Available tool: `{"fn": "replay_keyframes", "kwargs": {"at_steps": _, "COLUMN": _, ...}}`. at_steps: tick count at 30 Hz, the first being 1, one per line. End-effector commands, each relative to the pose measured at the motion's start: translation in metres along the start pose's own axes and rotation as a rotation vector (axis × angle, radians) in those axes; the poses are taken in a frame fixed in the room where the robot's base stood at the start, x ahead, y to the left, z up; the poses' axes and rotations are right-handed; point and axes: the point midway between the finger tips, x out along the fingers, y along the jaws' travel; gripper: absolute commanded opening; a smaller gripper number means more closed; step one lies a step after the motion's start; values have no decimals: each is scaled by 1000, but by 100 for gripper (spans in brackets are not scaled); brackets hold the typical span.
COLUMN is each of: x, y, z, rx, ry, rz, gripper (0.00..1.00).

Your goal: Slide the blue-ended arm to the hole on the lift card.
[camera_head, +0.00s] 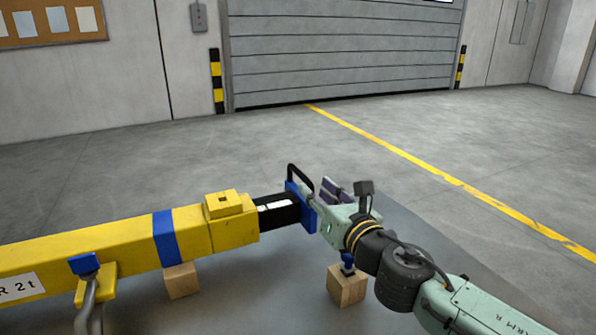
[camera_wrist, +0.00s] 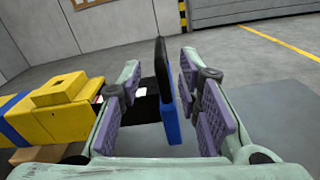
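The blue-ended arm is a black bar (camera_head: 278,212) with white markings, sticking out of the right end of a yellow beam (camera_head: 120,246). Its blue end plate (camera_head: 301,206) carries an upright black handle (camera_head: 300,176); in the wrist view the handle (camera_wrist: 160,66) and blue plate (camera_wrist: 170,122) stand between my finger pads. My gripper (camera_head: 328,200) is at this end from the right. Its purple-padded fingers are open, one on each side of the handle, with visible gaps. I cannot make out the lift card or a hole.
A yellow block (camera_head: 224,204) sits on the beam near its end. A blue-topped knob (camera_head: 84,264) is at the front left. Wooden blocks (camera_head: 181,281) and (camera_head: 347,286) stand below. A pinboard with papers (camera_head: 50,22) hangs on the wall. Open floor lies behind.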

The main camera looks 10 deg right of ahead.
Motion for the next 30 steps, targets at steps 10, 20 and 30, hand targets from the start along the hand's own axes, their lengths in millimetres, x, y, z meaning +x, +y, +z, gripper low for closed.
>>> {"fn": "replay_keyframes", "kwargs": {"at_steps": 10, "x": 64, "y": 2, "z": 2, "rx": 3, "ry": 1, "rz": 3, "gripper": 31}}
{"fn": "replay_keyframes", "kwargs": {"at_steps": 20, "x": 85, "y": 0, "z": 0, "rx": 1, "ry": 1, "rz": 0, "gripper": 31}}
{"fn": "replay_keyframes", "kwargs": {"at_steps": 30, "x": 85, "y": 0, "z": 0, "rx": 1, "ry": 1, "rz": 0, "gripper": 22}}
